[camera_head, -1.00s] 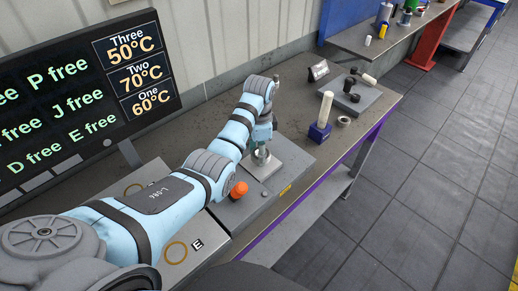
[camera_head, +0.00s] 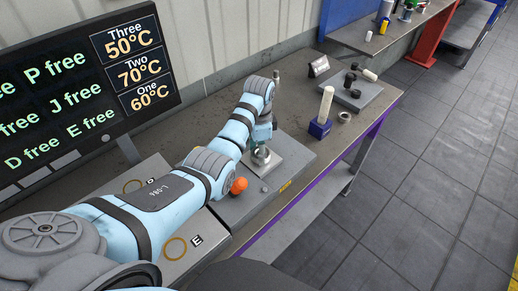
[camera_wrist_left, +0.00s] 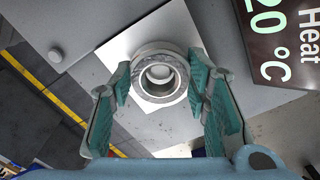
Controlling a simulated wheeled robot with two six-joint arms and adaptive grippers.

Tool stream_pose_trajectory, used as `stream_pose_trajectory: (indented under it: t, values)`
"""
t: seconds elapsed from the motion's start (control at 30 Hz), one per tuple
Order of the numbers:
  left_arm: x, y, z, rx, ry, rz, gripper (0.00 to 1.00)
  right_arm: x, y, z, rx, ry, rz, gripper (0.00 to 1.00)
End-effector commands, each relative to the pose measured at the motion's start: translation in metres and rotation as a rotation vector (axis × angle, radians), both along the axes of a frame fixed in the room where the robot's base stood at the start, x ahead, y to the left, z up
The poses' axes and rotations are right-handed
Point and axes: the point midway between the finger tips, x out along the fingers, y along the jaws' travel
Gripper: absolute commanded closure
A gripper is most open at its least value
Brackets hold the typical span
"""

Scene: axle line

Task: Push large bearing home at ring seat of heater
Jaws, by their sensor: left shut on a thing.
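The large bearing (camera_wrist_left: 143,87) is a thick metal ring; it also shows in the head view (camera_head: 261,158), below my left gripper (camera_head: 264,138). In the left wrist view it lies between the two green fingertips of that gripper (camera_wrist_left: 160,83), which is shut on its sides. The bearing is at the ring seat, over the bright square plate (camera_wrist_left: 120,50) of the grey heater (camera_head: 292,157). A round, paler inner part shows in its middle. Whether its underside is fully down cannot be told. My right gripper is not in view.
A display reading "Heat 20 °C" (camera_wrist_left: 285,40) stands close to the fingers. An orange knob (camera_head: 239,185) is on the unit's front side. A blue block with a white post (camera_head: 325,108) and a dark tray of parts (camera_head: 355,95) stand farther along the bench.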

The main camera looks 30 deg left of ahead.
Motion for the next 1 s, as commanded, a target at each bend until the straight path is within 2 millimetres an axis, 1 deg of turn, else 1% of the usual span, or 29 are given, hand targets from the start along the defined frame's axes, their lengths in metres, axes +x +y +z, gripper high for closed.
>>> stream_pose_trajectory:
  t: [0.27, 0.3, 0.37, 0.4, 0.43, 0.87, 0.97, 1.0]
  values:
    - [-0.0002, -0.0001, -0.0082, -0.001, 0.001, 0.0, 0.95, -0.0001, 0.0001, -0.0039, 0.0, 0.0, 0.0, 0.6]
    - [-0.0002, -0.0001, -0.0077, -0.001, 0.001, 0.0, 0.51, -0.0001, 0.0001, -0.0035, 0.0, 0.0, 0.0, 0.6]
    - [-0.0002, -0.0001, -0.0075, 0.0, 0.0, 0.0, 0.41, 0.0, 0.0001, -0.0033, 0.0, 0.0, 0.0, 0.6]
    - [-0.0002, -0.0001, -0.0075, -0.001, 0.001, 0.0, 0.35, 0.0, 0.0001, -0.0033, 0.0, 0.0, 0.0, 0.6]
    - [-0.0002, -0.0001, -0.0075, 0.0, 0.0, 0.0, 0.34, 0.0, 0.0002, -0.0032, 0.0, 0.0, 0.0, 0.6]
    - [-0.0004, 0.0, -0.0075, 0.0, 0.001, 0.0, 0.34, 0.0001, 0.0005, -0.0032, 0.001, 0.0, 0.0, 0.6]
    - [0.0, 0.0, -0.0029, 0.0, 0.0, 0.0, 0.34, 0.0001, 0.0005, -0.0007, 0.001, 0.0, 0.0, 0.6]
    - [0.0002, 0.0001, 0.0016, 0.0, -0.001, 0.0, 0.34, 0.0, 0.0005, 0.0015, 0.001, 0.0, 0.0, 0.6]
